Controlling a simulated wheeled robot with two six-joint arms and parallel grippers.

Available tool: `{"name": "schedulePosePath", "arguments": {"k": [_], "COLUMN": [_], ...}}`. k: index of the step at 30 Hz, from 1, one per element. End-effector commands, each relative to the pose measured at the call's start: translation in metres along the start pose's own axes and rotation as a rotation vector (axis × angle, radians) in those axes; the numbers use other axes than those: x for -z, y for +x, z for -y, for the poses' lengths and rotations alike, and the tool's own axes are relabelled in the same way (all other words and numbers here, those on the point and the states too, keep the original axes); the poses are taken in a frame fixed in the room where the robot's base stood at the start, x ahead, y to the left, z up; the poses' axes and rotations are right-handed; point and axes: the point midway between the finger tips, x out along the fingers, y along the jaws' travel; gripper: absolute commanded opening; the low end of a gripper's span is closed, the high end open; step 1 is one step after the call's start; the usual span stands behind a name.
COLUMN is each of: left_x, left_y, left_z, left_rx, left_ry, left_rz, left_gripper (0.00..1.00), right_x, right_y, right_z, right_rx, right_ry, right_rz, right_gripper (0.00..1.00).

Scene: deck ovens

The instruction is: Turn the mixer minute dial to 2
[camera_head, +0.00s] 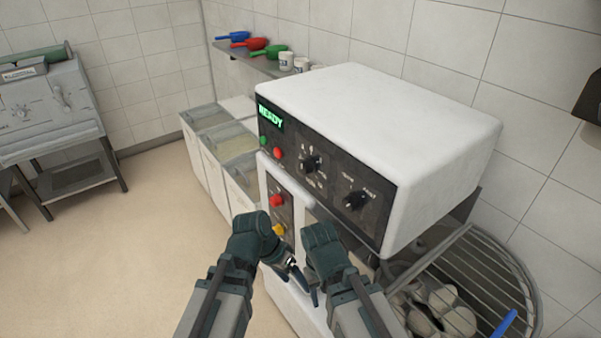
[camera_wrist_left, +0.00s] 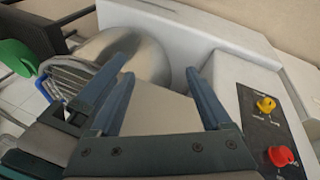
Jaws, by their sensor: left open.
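The mixer (camera_head: 385,130) is a white machine with a dark upper control panel. On that panel, a black dial (camera_head: 311,163) with marks around it sits left of a second black dial (camera_head: 356,200). The small print is too blurred to tell which marks each points at. My left gripper (camera_head: 294,270) is below the panel, apart from both dials. In the left wrist view its two fingers (camera_wrist_left: 162,75) are spread with nothing between them. My right gripper (camera_head: 323,245) is beside it, below the panel; its fingers are hidden or unclear.
A lit READY display (camera_head: 270,117), green and red buttons, a red knob (camera_head: 277,200) and a yellow knob (camera_head: 279,230) are on the mixer front. A wire guard (camera_head: 490,265) over a bowl stands at right. Bins (camera_head: 225,135) stand behind left; open floor is at left.

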Motion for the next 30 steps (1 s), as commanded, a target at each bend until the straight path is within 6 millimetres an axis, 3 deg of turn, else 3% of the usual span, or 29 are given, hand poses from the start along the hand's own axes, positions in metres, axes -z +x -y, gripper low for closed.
{"name": "schedulePosePath", "arguments": {"k": [5,9,12,18,23,30], "left_x": [0.042,0.081,0.099,0.111,0.111,0.117], "left_y": [-0.021,-0.069,-0.109,-0.175,-0.197,-0.197], "left_z": [0.011,0.032,0.053,0.09,0.102,0.101], "left_rx": [-0.166,-0.226,-0.202,-0.095,-0.046,-0.042], "left_ry": [0.148,0.291,0.367,0.446,0.465,0.47], "left_rz": [-0.281,-0.626,-0.858,-1.171,-1.264,-1.272], "left_gripper": [0.82,0.82,0.82,0.82,0.82,0.82], "right_x": [0.001,0.001,0.001,0.002,0.002,0.002], "right_y": [0.01,0.018,0.022,0.027,0.028,0.028], "right_z": [0.001,0.002,0.002,0.003,0.003,0.003], "right_rx": [0.0,0.0,0.0,0.0,0.0,0.0], "right_ry": [0.0,0.0,0.0,0.0,0.0,0.0], "right_rz": [0.0,0.0,0.0,0.0,0.0,0.0], "right_gripper": [0.53,0.53,0.53,0.53,0.53,0.53]}}
